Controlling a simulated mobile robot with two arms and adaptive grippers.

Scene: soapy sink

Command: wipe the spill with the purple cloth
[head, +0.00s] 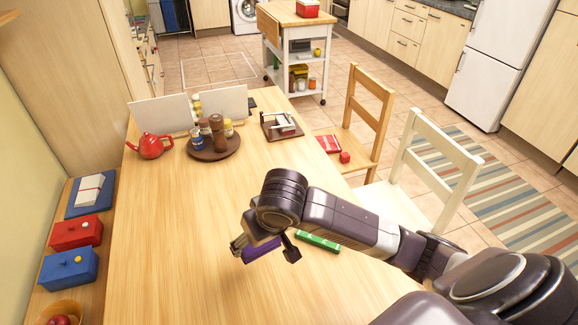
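My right gripper (264,252) is low over the wooden table, with its arm coming in from the right. Its fingers are apart, with the purple cloth (261,250) between and below them. The wrist hides part of the cloth. I cannot tell whether the fingers grip the cloth or stand around it. I can make out no spill on the table (180,250); my arm hides part of the top. My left gripper is out of view.
A green bar-like item (320,242) lies just right of the gripper. A round brown tray (213,150) with jars and a red teapot (151,146) stand farther back. Two chairs (365,120) line the right side. The table's left front is clear.

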